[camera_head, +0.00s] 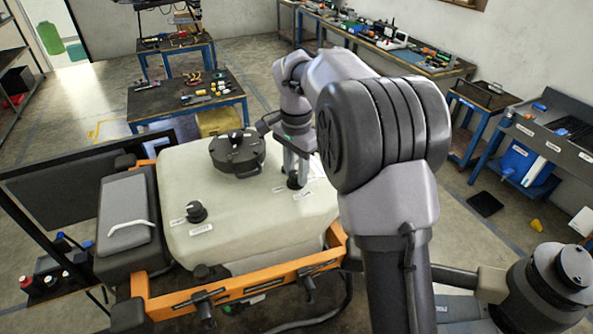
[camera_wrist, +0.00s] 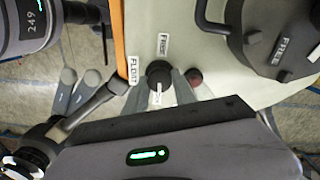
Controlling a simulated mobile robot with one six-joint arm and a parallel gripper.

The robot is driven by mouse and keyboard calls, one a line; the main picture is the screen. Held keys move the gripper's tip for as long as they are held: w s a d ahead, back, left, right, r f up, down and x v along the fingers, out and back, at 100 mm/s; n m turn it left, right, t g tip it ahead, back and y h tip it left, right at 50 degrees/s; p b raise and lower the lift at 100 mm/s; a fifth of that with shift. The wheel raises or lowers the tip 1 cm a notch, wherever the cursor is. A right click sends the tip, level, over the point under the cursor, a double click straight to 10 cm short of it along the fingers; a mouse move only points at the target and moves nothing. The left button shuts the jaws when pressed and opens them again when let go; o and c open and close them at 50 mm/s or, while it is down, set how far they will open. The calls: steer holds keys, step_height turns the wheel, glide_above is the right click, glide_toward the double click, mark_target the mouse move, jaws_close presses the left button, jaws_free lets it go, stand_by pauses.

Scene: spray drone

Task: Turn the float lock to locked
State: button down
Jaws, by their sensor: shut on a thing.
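The float lock is a small dark round knob (camera_wrist: 159,73) with a white pointer, on the pale tank (camera_head: 250,215). A "FLOAT" label (camera_wrist: 133,70) and a "FREE" label (camera_wrist: 163,43) sit beside it. The pointer aims toward the bottom of the wrist view, away from the FREE label. My gripper (camera_wrist: 168,83) is shut on the knob, with a grey finger on either side. In the head view, my gripper (camera_head: 293,176) reaches down to the knob at the tank's right side; my arm hides part of that area.
A large black lid (camera_head: 237,152) stands left of my gripper, and a second black knob (camera_head: 196,212) sits nearer the tank's left. An orange frame (camera_head: 240,290) edges the tank. In the wrist view a small reddish-brown round part (camera_wrist: 194,76) lies close to the right finger.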

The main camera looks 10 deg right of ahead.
mark_target(296, 173)
steer(key=c, duration=1.3)
jaws_free()
step_height(296, 173, up, 18)
steer(key=p, duration=0.3)
steer(key=shift+f+p, duration=0.25)
steer(key=shift+p, duration=0.1)
